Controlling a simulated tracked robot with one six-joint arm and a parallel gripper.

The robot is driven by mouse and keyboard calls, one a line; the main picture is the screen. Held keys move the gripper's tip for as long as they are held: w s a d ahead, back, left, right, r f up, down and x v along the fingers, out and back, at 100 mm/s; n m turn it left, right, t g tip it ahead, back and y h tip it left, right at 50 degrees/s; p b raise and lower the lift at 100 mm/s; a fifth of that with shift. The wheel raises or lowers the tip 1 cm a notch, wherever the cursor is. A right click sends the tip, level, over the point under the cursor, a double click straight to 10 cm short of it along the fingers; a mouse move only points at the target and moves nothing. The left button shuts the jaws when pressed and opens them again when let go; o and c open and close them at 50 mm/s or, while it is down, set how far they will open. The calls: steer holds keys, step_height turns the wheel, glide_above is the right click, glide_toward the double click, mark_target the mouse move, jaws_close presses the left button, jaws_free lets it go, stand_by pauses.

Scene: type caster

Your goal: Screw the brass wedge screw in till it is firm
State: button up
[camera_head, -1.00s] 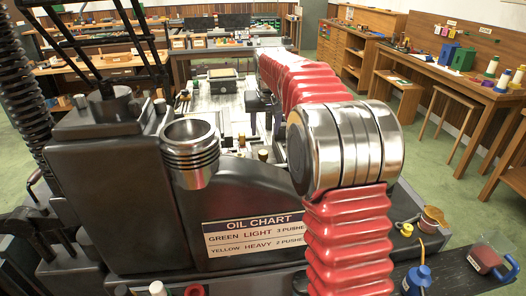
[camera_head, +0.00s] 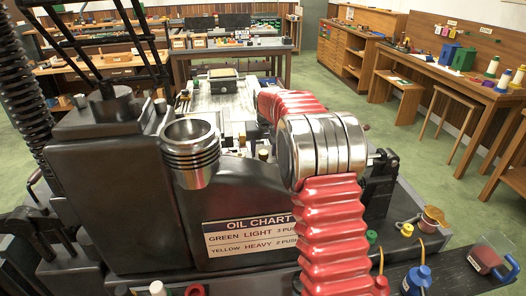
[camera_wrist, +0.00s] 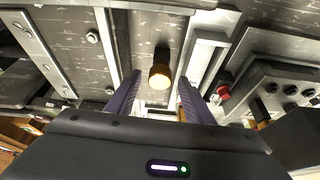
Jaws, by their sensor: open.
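In the wrist view a brass screw (camera_wrist: 160,76) with a bright round end and a dark shank stands out from the grey metal machine. My gripper (camera_wrist: 159,84) is open. Its two dark fingers lie to the left and right of the screw in the picture, with a gap on each side. I cannot tell whether the fingertips reach as deep as the screw head. In the head view my gripper cannot be made out behind my red-sleeved arm. A small brass piece (camera_head: 263,154) shows there left of my arm, and I cannot tell if it is the same screw.
Metal rails and blocks surround the screw, with a red knob (camera_wrist: 223,91) to its right. In the head view a threaded steel cup (camera_head: 190,152) and an oil chart plate (camera_head: 252,234) are on the machine's near side. An oil can (camera_head: 417,279) stands at right.

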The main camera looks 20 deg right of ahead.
steer(key=shift+f, duration=0.15)
steer(key=c, duration=1.1)
